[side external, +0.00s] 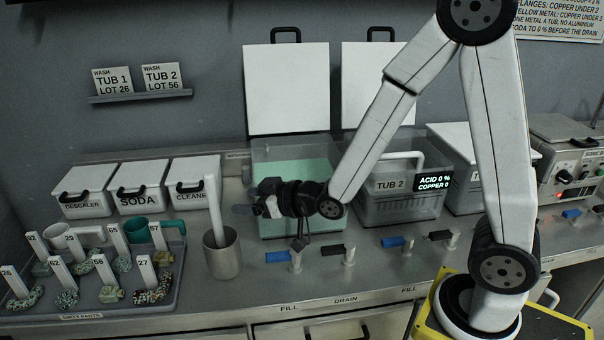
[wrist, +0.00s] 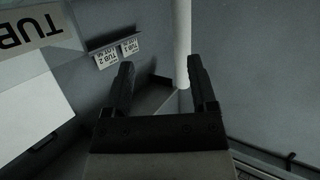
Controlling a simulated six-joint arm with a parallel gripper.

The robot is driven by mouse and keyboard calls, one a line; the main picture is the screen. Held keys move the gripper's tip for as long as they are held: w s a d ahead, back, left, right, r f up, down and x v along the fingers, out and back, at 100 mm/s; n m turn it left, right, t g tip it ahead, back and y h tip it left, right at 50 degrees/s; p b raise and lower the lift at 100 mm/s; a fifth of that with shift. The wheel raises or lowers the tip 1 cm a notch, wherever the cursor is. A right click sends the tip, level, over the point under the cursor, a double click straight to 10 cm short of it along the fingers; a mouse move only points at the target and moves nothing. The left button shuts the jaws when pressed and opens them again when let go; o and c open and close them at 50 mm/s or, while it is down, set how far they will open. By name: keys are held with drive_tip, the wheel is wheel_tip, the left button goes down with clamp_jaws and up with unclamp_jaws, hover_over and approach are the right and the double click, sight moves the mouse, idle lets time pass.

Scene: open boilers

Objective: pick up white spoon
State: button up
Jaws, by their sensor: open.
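The white spoon (side external: 213,207) stands nearly upright in a metal cup (side external: 222,256), its lower end hidden inside. My gripper (side external: 243,208) is to the right of the spoon, pointing left at the height of its handle, with a gap between them. In the wrist view my gripper (wrist: 160,65) is open, with nothing held between its fingers. A pale upright bar (wrist: 182,40), which looks like the spoon's handle, shows beyond the fingertips, nearer the right finger.
An open tub with green liquid (side external: 295,172) lies behind my gripper. Closed tub 2 (side external: 375,207) is to its right. White soda box (side external: 135,202) and others stand behind the cup. A tray of tagged parts (side external: 185,262) is at left.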

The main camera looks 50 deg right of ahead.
sight(215, 185)
drive_tip(key=shift+w+a+r+n+t+y, duration=0.25)
drive_tip(key=shift+a+r+t+y, duration=0.35)
drive_tip(key=shift+r+t, duration=0.25)
drive_tip(key=shift+w+a+r+n+t+y, duration=0.1)
drive_tip(key=shift+a+r+n+t+y, duration=0.15)
drive_tip(key=shift+a+r+t+y, duration=0.55)
drive_tip(key=shift+w+d+r, duration=0.1)
drive_tip(key=shift+d, duration=0.05)
drive_tip(key=shift+x, duration=1.2)
drive_tip(key=shift+w, duration=0.15)
drive_tip(key=shift+x, duration=2.45)
drive_tip(key=shift+d, duration=0.1)
clamp_jaws()
